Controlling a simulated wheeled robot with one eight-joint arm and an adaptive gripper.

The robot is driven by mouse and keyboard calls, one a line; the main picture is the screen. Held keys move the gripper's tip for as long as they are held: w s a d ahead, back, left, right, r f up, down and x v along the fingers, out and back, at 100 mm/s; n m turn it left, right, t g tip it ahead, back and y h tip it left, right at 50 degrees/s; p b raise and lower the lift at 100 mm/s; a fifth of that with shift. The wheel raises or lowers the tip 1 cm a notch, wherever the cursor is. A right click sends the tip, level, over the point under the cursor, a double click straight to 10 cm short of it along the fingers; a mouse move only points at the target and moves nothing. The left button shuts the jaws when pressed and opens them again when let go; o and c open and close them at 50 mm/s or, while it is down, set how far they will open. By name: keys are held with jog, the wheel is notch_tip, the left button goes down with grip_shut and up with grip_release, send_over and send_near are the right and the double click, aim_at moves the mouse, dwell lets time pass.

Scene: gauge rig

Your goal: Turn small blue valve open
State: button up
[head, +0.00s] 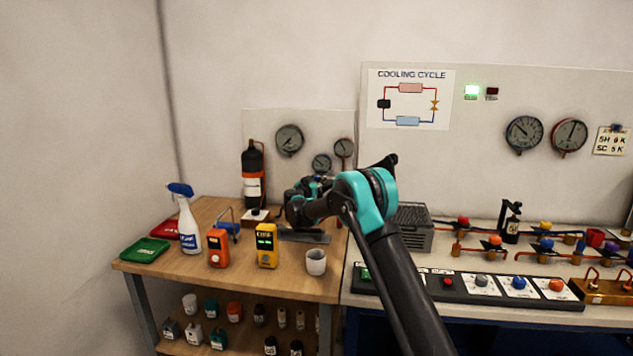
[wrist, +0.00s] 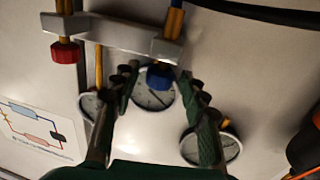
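In the wrist view, a small blue valve knob (wrist: 160,76) sits under the right end of a grey metal manifold bar (wrist: 120,36). My gripper (wrist: 163,85) is open, with one dark finger on each side of the blue knob. Gaps show between the fingers and the knob, and nothing is held. In the head view, my gripper (head: 312,188) is by the small gauge panel above the wooden bench; my arm hides most of the manifold there.
A red knob (wrist: 65,52) hangs under the manifold's left end. Several gauges are behind the fingers, one at the centre (wrist: 154,92). A black bottle (head: 252,172) stands left of my gripper. A grey vented box (head: 414,228) is right of my arm.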

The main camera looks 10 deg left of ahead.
grip_shut()
jog(key=shift+d+n+y, duration=0.1)
jog(key=shift+n+y, duration=0.2)
jog(key=shift+y, duration=0.1)
jog(key=n+y, duration=0.2)
jog(key=y, duration=0.1)
jog(key=n+g+y, duration=0.1)
jog(key=n+y, duration=0.1)
jog(key=y, duration=0.2)
jog(key=d+n+y, duration=0.1)
jog(key=n+y, duration=0.1)
jog(key=y, duration=0.1)
jog(key=shift+w+d+n, duration=0.1)
jog(key=shift+w+n, duration=0.05)
jog(key=shift+n, duration=0.25)
jog(key=shift+n+g+y, duration=1.5)
jog(key=shift+y, duration=0.7)
